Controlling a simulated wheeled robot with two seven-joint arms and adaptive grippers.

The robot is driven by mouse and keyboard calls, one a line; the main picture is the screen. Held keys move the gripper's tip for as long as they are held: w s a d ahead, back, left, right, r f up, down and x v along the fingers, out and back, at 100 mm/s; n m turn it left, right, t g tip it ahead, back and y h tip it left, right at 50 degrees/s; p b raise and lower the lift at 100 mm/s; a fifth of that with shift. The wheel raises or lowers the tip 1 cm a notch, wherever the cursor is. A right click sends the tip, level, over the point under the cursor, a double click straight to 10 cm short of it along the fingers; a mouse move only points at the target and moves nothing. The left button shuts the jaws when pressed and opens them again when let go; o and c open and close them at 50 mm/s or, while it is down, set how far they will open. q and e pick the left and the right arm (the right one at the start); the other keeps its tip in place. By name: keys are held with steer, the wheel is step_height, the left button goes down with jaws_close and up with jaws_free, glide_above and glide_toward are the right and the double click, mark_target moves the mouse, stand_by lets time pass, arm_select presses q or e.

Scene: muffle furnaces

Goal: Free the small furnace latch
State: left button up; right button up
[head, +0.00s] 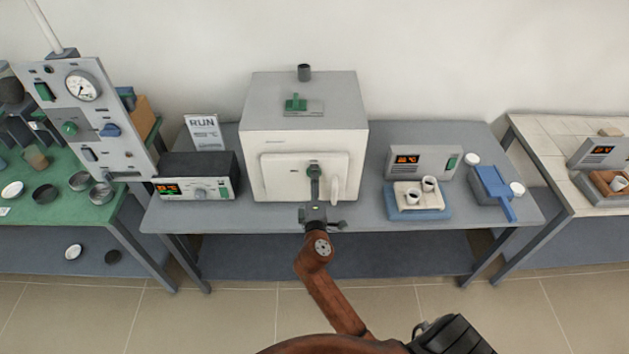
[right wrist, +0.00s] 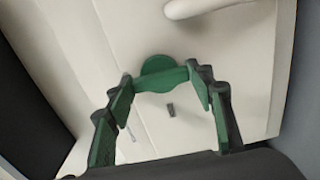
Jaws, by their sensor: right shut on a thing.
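The small furnace (head: 306,100) is a white box with a grey top, standing on the middle bench. Its pale front door (head: 283,178) looks closed. A green latch (head: 314,168) with a round head sits on the door; it also shows in the right wrist view (right wrist: 158,68). My right gripper (head: 315,182) reaches the door front from below. In the right wrist view its fingers (right wrist: 160,79) have green pads, and their tips close on the latch's two sides. A white handle (head: 334,189) stands just right of the latch. My left gripper is out of view.
A control box (head: 197,188) with a lit display and a RUN sign (head: 204,132) stand left of the furnace. A balance-like unit (head: 423,160), a blue tray (head: 417,214) with white crucibles and a blue scoop (head: 491,185) lie right. Bench front left is clear.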

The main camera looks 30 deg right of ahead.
stand_by(0.4)
steer(key=o, duration=1.2)
steer(key=shift+c, duration=0.2)
steer(key=v, duration=0.7)
steer(key=shift+s, duration=0.3)
steer(key=shift+a, duration=0.1)
